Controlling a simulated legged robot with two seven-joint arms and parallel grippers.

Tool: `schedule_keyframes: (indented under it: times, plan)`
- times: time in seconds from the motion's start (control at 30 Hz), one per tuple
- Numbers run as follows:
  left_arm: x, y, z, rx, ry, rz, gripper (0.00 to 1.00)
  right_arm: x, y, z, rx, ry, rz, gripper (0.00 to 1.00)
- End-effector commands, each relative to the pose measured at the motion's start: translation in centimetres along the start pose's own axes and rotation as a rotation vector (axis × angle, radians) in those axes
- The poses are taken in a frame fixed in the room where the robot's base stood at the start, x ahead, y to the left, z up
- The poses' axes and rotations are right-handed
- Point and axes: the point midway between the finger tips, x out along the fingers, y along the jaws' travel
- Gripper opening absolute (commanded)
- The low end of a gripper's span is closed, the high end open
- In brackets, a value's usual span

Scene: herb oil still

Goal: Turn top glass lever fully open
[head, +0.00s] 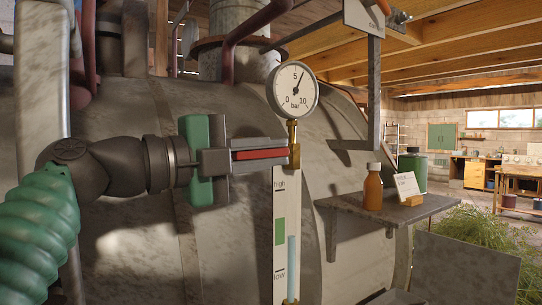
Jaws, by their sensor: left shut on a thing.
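The top glass lever (262,154) is red and lies roughly level, pointing left from this fitting. My left gripper (260,149) comes in from the left and is shut on the lever, with its grey fingers above and below it. The fingers hide part of the lever. My right gripper is not in view.
A round pressure dial (292,90) stands just above the fitting, close to my fingers. The large metal still (120,120) fills the space behind. To the right, a shelf (400,211) holds an amber bottle (373,190), a card (407,186) and a green can (413,171).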

Motion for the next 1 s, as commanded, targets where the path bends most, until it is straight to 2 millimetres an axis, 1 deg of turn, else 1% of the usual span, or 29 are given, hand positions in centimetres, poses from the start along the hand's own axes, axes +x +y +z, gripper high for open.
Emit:
schedule_keyframes:
  times: [0.03, 0.07, 0.2, 0.47, 0.57, 0.67, 0.83, 0.9, 1.0]
  plan:
    - [0.0, 0.0, 0.3, -0.002, -0.005, -0.002, 0.0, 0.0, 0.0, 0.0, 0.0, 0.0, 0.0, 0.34]
    - [0.0, 0.0, 0.3, -0.002, -0.005, -0.002, 0.15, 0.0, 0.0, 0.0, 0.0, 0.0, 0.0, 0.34]
    - [0.0, 0.0, 0.2, -0.002, -0.004, -0.001, 0.33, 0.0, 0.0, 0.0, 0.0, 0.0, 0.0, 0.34]
    - [-0.1, 0.0, 0.0, -0.001, -0.001, -0.001, 0.34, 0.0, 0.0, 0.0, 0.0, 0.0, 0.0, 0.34]
    - [-0.6, 0.1, 0.1, 0.0, -0.004, -0.002, 0.34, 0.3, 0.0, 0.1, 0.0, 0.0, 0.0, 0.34]
    - [-2.3, 0.4, 0.3, 0.0, -0.008, -0.002, 0.34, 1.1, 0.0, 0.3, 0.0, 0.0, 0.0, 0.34]
    - [-5.8, 0.4, 0.3, 0.0, -0.007, -0.002, 0.34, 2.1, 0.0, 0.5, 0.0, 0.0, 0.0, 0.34]
    - [-6.8, 0.3, 0.4, -0.001, -0.007, -0.002, 0.34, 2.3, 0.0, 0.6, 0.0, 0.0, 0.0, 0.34]
    - [-7.5, 0.2, 0.3, -0.001, -0.005, -0.001, 0.34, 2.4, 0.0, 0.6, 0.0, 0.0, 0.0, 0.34]
